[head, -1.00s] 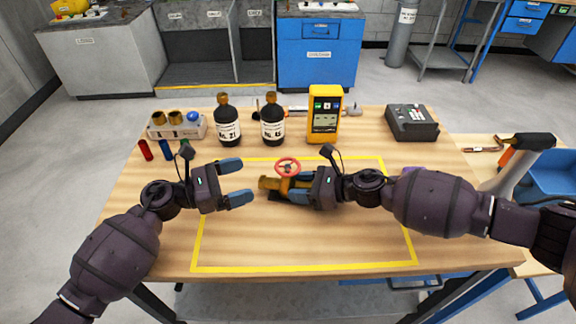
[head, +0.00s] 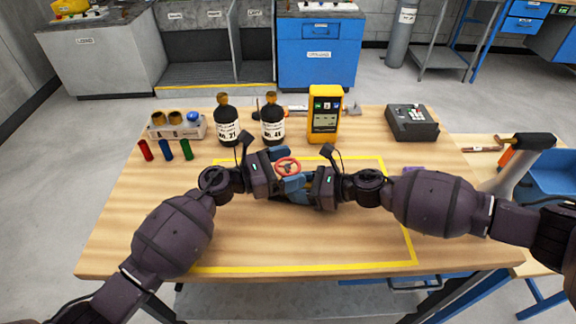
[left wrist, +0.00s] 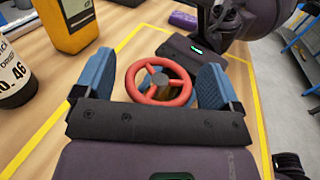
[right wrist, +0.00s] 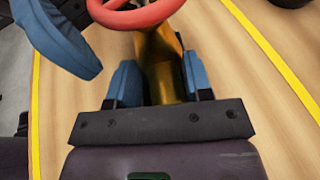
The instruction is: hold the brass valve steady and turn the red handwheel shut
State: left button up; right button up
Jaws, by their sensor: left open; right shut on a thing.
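The red handwheel (head: 288,167) sits on top of the brass valve, near the middle of the table. In the left wrist view the handwheel (left wrist: 159,84) lies between the blue fingers of my left gripper (left wrist: 155,85), which is open, with a finger on each side. In the right wrist view the brass valve body (right wrist: 160,65) stands between the fingers of my right gripper (right wrist: 160,85), which is shut on it below the handwheel (right wrist: 133,12). A blue finger of my left gripper shows at upper left there. The head view hides most of the valve behind both grippers.
Yellow tape (head: 412,225) outlines the work area on the wooden table (head: 140,240). Behind stand two dark bottles (head: 226,125) (head: 273,125), a yellow meter (head: 325,115) and a dark box (head: 412,122). A rack (head: 177,127) and small coloured cylinders (head: 166,150) are at left. The front table is clear.

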pick_arm(q)
jog(key=c, duration=0.9)
pick_arm(e)
jog(key=shift+f, duration=0.1)
pick_arm(q)
jog(key=shift+f+m+g, duration=0.1)
jog(key=shift+m+g, duration=0.2)
jog(key=shift+g, duration=0.2)
jog(key=m+g, duration=0.2)
jog(key=g, duration=0.2)
jog(key=m+g, duration=0.3)
jog(key=g, duration=0.1)
jog(key=shift+g, duration=0.3)
jog(key=m+g+y, duration=0.2)
jog(key=m+g, duration=0.2)
jog(key=g, duration=0.1)
jog(key=shift+d+g, duration=0.1)
jog(key=shift+g, duration=0.3)
jog(key=shift+s+m+g+y, duration=0.1)
jog(key=shift+m+g+y, duration=0.8)
jog(key=shift+m+g, duration=0.2)
jog(key=shift+m+g+y, duration=0.4)
jog(key=shift+g, duration=0.1)
